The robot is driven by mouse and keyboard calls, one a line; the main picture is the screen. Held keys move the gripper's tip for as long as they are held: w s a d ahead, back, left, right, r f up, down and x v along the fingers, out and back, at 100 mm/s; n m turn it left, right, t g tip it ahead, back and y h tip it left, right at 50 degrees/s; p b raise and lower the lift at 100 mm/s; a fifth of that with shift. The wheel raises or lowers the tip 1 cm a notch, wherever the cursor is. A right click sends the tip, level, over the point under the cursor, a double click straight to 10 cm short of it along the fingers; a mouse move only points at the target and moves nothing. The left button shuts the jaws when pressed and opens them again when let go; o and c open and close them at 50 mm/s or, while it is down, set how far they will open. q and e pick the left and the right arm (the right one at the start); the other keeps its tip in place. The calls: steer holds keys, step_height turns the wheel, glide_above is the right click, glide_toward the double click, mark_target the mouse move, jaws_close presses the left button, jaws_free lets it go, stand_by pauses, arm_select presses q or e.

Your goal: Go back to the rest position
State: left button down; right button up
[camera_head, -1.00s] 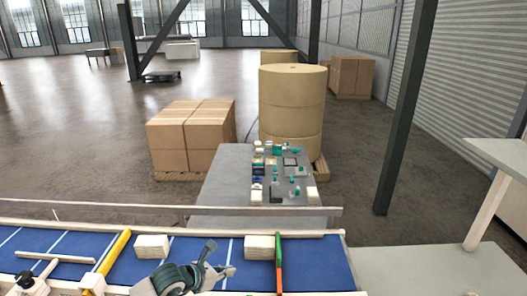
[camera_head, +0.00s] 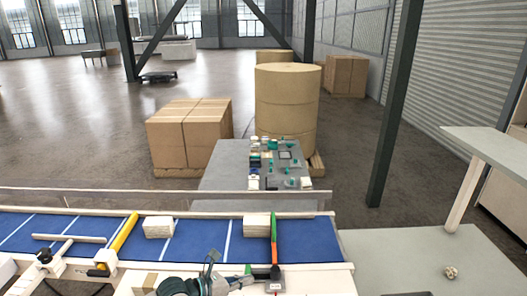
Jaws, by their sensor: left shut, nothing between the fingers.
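My left gripper (camera_head: 228,272) shows at the bottom edge of the head view, in front of the blue conveyor (camera_head: 200,245). It is shut and empty, and its arm is mostly cut off by the frame edge. A pale block stack (camera_head: 257,225) lies on the belt beyond it to the right, and another pale stack (camera_head: 158,227) lies to the left. The gripper is apart from both. My right gripper is not in view.
A green and orange bar (camera_head: 274,238) crosses the belt, and a yellow bar (camera_head: 123,233) lies left. A grey table (camera_head: 225,165) with small parts stands behind. A grey surface (camera_head: 400,255) at right holds a small crumpled lump (camera_head: 451,272).

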arm_select(q)
steer(key=s+d+r+n+t+h, duration=0.3)
steer(key=s+d+r+n+h, duration=0.1)
steer(key=s+r+n+h, duration=0.3)
steer(key=w+a+f+n+t+y, duration=0.1)
steer(key=a+f+n+t+y, duration=0.2)
steer(key=a+n+t+y, duration=0.65)
steer(key=w+a+f+n+t+y, duration=0.1)
steer(key=a+f+n+t+y, duration=0.25)
steer(key=n, duration=1.05)
steer(key=s+a+f+n+g+y, duration=0.4)
steer(key=a+f+n+g+y, duration=0.25)
steer(key=f, duration=0.45)
steer(key=s+a+f+n+g, duration=0.1)
steer(key=s+f+n+g, duration=0.4)
steer(key=s+f+g, duration=1.2)
steer(key=s+f+t, duration=0.1)
steer(key=s+f, duration=0.2)
steer(key=f, duration=0.7)
steer(key=s+f+t+h, duration=0.1)
steer(key=s+f, duration=0.3)
steer(key=f, duration=0.6)
steer(key=s+f+t, duration=0.1)
steer(key=s+f, duration=0.2)
steer(key=f, duration=0.8)
steer(key=s+a+f+g, duration=0.1)
steer(key=s+a+f, duration=0.2)
steer(key=s+f, duration=1)
steer(key=s, duration=0.3)
steer(key=shift+s, duration=0.2)
